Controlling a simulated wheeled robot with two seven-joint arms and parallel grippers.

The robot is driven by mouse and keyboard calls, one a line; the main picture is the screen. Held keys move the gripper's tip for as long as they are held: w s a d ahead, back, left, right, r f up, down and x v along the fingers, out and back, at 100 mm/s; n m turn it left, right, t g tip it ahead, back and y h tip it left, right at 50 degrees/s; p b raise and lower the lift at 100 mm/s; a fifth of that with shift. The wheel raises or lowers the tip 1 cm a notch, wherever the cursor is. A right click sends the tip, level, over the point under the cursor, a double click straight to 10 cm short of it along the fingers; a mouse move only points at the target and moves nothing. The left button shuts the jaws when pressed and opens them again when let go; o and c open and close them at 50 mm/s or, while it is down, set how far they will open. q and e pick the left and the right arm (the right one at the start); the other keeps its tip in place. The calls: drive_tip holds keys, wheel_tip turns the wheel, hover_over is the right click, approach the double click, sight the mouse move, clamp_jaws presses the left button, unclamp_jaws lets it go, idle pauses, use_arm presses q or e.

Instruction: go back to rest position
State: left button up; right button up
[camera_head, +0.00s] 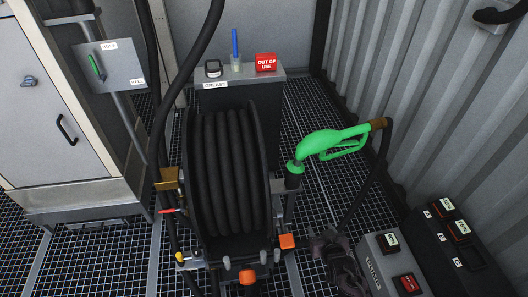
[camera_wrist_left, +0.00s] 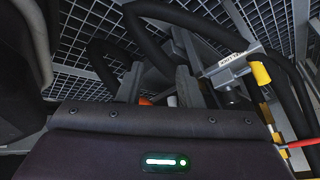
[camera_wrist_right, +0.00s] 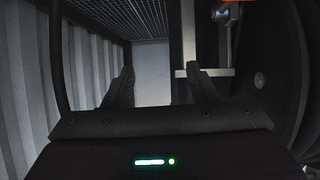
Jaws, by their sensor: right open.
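My right gripper (camera_head: 328,246) is dark and shows low right of centre in the head view, beside the hose reel's right side and below the green nozzle. In the right wrist view its two fingers (camera_wrist_right: 160,82) stand apart with nothing between them. My left gripper is not clearly visible in the head view. In the left wrist view its two fingers (camera_wrist_left: 158,88) stand apart, with black hoses and grey metal parts beyond them; I see nothing held.
The black hose reel (camera_head: 228,170) stands in the middle. The green nozzle (camera_head: 325,143) sits in its holder to the right. A grey cabinet (camera_head: 50,110) is at left. Control boxes (camera_head: 385,245) are at lower right, near the corrugated wall (camera_head: 440,110). A grease pedestal (camera_head: 240,76) stands behind the reel.

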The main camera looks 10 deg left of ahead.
use_arm(q)
drive_tip(key=s+d+r+n+g+p, duration=0.1)
drive_tip(key=s+r+n+g+p, duration=0.1)
drive_tip(key=s+r+p, duration=0.3)
drive_tip(key=s+d+r+n+g+y+p, duration=0.1)
drive_tip(key=s+d+r+n+g+p, duration=0.1)
drive_tip(key=s+r+p, duration=0.3)
drive_tip(key=s+n+g+p, duration=0.1)
drive_tip(key=s+p, duration=0.2)
drive_tip(key=s, duration=0.3)
drive_tip(key=shift+s+d, duration=0.15)
drive_tip(key=shift+d, duration=0.05)
use_arm(e)
drive_tip(key=s+d+f+g, duration=0.3)
drive_tip(key=s, duration=1.1)
drive_tip(key=s+d+f+g+h, duration=0.1)
drive_tip(key=s+d+f+g, duration=0.2)
drive_tip(key=s, duration=1.2)
drive_tip(key=s+d+f+g+h, duration=0.1)
drive_tip(key=s+d+f+g, duration=0.2)
drive_tip(key=s, duration=1.1)
drive_tip(key=shift+s+d+f+g, duration=0.2)
drive_tip(key=shift+d+f+g, duration=0.2)
drive_tip(key=shift+g, duration=0.5)
